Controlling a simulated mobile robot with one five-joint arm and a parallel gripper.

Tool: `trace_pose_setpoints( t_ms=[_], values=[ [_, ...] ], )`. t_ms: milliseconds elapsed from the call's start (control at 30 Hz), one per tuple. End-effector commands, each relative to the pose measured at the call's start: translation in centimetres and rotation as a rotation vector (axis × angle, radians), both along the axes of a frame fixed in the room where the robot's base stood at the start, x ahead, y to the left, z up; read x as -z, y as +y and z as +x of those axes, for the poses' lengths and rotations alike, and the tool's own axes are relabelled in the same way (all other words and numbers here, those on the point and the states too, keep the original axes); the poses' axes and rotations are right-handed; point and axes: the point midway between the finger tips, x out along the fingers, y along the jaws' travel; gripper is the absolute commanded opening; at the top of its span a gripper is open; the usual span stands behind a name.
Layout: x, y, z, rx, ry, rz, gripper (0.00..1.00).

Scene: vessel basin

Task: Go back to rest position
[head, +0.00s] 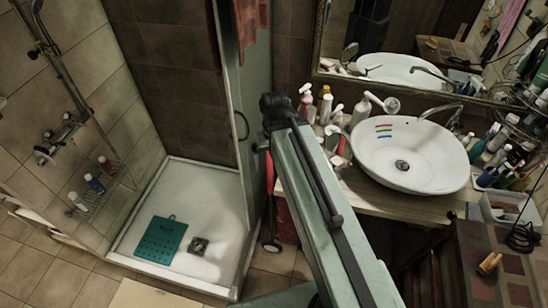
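My arm rises from the bottom of the head view to a dark joint in the middle, beside the counter. My gripper does not show, so I cannot tell what it holds. The white vessel basin (440,172) stands on the wooden counter (352,199), right of my arm. A few thin coloured strips (384,131), red, green and blue among them, show on the basin's inner left wall. The dark drain (402,166) is visible in the basin's middle.
Bottles (325,106) crowd the counter's left end, close to my arm; more stand right of the basin. A mirror (440,50) hangs behind. Left is a shower tray (216,206) with a green mat (162,241). A checked brown surface (475,250) is at lower right.

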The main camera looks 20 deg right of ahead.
Motion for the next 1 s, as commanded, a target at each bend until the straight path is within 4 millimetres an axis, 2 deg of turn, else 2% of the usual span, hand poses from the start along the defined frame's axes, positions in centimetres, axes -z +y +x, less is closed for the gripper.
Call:
trace_pose_setpoints(
  t_ms=[67, 167, 400, 467, 533, 1000],
  values=[
    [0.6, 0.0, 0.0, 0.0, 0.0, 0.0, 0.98],
    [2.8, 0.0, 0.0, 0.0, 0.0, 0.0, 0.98],
    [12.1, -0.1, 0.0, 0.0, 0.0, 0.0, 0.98],
    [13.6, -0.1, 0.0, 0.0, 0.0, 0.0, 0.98],
    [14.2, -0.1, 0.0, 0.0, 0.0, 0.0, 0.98],
    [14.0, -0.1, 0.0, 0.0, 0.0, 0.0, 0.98]
  ],
)
